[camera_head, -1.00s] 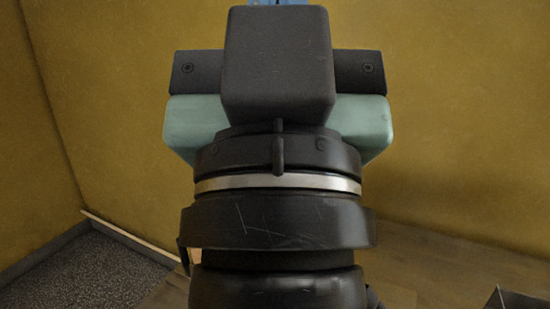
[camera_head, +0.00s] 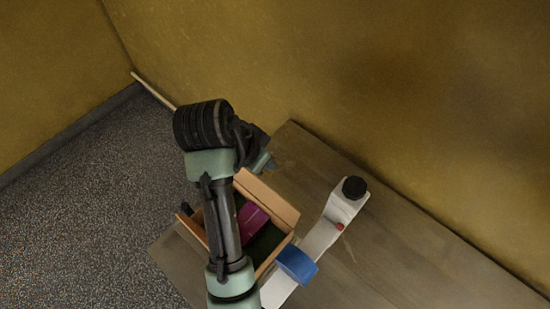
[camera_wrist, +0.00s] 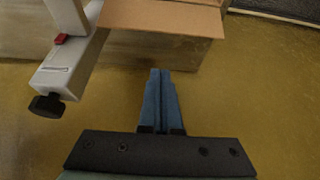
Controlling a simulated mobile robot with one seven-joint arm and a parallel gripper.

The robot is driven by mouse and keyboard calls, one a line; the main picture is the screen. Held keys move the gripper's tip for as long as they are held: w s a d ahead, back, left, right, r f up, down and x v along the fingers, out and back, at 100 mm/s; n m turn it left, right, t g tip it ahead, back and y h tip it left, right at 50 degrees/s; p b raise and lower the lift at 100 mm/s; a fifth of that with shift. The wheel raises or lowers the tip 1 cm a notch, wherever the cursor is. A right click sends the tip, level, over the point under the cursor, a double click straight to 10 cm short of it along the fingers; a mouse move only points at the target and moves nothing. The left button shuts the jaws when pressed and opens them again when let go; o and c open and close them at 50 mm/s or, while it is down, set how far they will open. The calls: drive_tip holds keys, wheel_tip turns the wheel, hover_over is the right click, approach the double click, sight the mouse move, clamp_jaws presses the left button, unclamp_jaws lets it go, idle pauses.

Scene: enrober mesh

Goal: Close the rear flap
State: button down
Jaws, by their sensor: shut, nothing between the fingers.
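An open cardboard box (camera_head: 283,243) stands on the table, partly hidden behind my arm in the head view. Its rear flap (camera_head: 266,197), on the wall side, stands open, away from the box opening. In the wrist view the flap (camera_wrist: 165,14) is a tan panel along the top edge. A magenta item (camera_head: 253,222) and something dark green show inside the box. My gripper (camera_wrist: 160,72) has its blue fingers together and empty, below the flap in the wrist view and apart from it in that picture. In the head view the gripper is mostly hidden behind my wrist.
The wooden table (camera_head: 400,262) is clear to the right. A mustard wall (camera_head: 400,100) rises close behind.

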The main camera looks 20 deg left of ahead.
sight(264, 194)
wheel_tip(264, 194, down, 8)
drive_tip(key=p, duration=0.5)
drive_tip(key=shift+w, duration=0.1)
idle(0.4)
